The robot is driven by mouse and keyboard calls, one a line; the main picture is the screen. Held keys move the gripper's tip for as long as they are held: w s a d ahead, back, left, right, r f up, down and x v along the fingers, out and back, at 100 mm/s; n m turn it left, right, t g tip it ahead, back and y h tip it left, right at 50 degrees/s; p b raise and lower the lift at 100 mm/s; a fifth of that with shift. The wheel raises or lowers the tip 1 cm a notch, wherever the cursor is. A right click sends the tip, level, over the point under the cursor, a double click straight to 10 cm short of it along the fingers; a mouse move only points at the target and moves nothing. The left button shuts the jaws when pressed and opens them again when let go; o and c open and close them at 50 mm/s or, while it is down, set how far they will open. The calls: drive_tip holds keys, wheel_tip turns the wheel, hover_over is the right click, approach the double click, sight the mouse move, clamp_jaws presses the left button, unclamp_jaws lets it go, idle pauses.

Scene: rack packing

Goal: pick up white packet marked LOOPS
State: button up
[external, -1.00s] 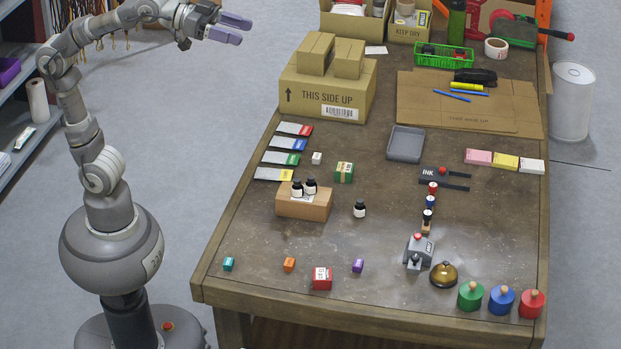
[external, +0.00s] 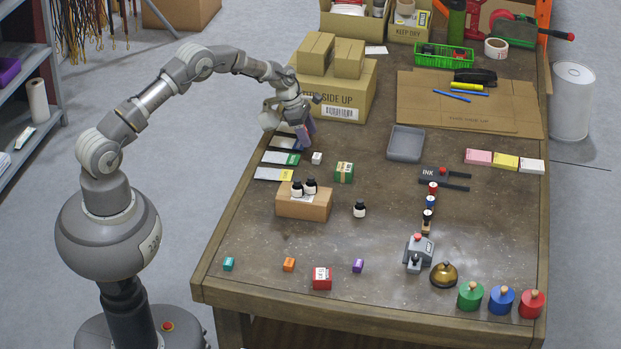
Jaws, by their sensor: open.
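No LOOPS lettering is readable in this view. A small white box (external: 316,158) stands on the table just right of a row of flat white-and-grey packets with coloured ends. Of these, the green-ended packet (external: 280,158) and the yellow-ended packet (external: 272,174) lie in plain sight. The blue-ended packet is partly covered and the red-ended one mostly hidden by my gripper. My gripper (external: 306,133) is open with its purple fingers pointing down, over the far end of the packet row. I see nothing between the fingers, and cannot tell their exact height above the table.
A large carton (external: 354,103) with two smaller boxes on top stands close behind my gripper. A green box (external: 344,172) and a brown box (external: 304,206) bearing black bottles stand nearer. A grey tray (external: 406,144) lies to the right. The middle of the table is mostly clear.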

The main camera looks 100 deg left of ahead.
sight(317, 156)
drive_tip(key=b+x, duration=0.1)
drive_tip(key=x, duration=0.1)
drive_tip(key=b+x, duration=0.1)
drive_tip(key=x, duration=0.2)
drive_tip(key=b+x, duration=0.1)
drive_tip(key=x, duration=0.1)
drive_tip(key=shift+d+f, duration=0.2)
drive_tip(key=shift+d, duration=0.15)
drive_tip(key=shift+r, duration=0.1)
drive_tip(key=shift+c, duration=0.7)
drive_tip(key=c, duration=1)
